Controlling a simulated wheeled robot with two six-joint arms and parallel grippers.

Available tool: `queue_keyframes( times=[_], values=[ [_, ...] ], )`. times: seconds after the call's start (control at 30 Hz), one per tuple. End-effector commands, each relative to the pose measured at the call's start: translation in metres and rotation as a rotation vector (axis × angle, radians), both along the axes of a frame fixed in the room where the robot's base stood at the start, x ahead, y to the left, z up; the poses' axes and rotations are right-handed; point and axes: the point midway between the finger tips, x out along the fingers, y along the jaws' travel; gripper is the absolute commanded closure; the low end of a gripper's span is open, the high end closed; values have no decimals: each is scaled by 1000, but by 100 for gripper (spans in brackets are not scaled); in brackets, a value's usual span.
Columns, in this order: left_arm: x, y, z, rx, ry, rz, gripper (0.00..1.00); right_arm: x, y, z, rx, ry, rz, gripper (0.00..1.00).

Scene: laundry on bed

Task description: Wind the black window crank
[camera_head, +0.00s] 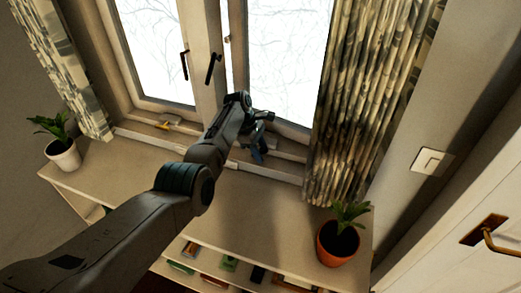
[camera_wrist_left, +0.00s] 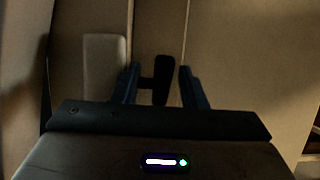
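In the left wrist view a black crank (camera_wrist_left: 161,78) lies between the two blue fingers of my left gripper (camera_wrist_left: 160,92). A short dark piece reaches from the crank toward the left finger. The fingers are apart, with a visible gap at the right of the crank; whether the left finger touches it I cannot tell. In the head view my left gripper (camera_head: 257,148) is low at the window sill, and the crank cannot be made out behind it. My right gripper is in neither view.
Two black window handles (camera_head: 184,65) (camera_head: 212,68) are on the frames above. A patterned curtain (camera_head: 360,90) hangs close right of my gripper. Potted plants stand at the left (camera_head: 63,150) and right (camera_head: 338,243) of the shelf top (camera_head: 255,205). A yellow item (camera_head: 166,125) is on the sill.

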Motion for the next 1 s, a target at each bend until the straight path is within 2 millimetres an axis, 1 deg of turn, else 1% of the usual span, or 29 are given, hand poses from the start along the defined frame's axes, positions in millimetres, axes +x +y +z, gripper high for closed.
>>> queue_keyframes(
  times=[0.03, 0.1, 0.17, 0.23, 0.37, 0.4, 0.43, 0.5, 0.57, 0.77, 0.9, 1.0],
  values=[
    [0, -1, 0, 0, -1, -1, 62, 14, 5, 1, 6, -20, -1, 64],
    [0, -1, -1, 0, -1, -1, 62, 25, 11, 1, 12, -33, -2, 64],
    [0, -1, -1, 0, -1, -1, 62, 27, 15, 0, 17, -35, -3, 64],
    [0, -1, 0, 0, -1, -1, 62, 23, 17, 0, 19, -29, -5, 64],
    [0, -1, -1, 0, -1, -1, 87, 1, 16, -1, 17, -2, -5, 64],
    [0, -1, -1, 0, -1, -1, 95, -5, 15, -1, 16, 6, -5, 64],
    [0, 0, -1, 0, -1, -1, 100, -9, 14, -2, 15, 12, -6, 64],
    [0, 0, -1, 0, -1, -1, 100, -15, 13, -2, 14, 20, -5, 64],
    [0, 0, -1, 1, -2, -1, 100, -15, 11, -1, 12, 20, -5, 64],
    [0, -1, 1, 29, -10, -1, 100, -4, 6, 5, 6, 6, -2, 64],
    [-1, -3, 2, 91, -28, -3, 100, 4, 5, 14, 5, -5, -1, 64],
    [-2, -4, 1, 153, -48, -3, 100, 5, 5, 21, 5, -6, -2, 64]
  ],
)
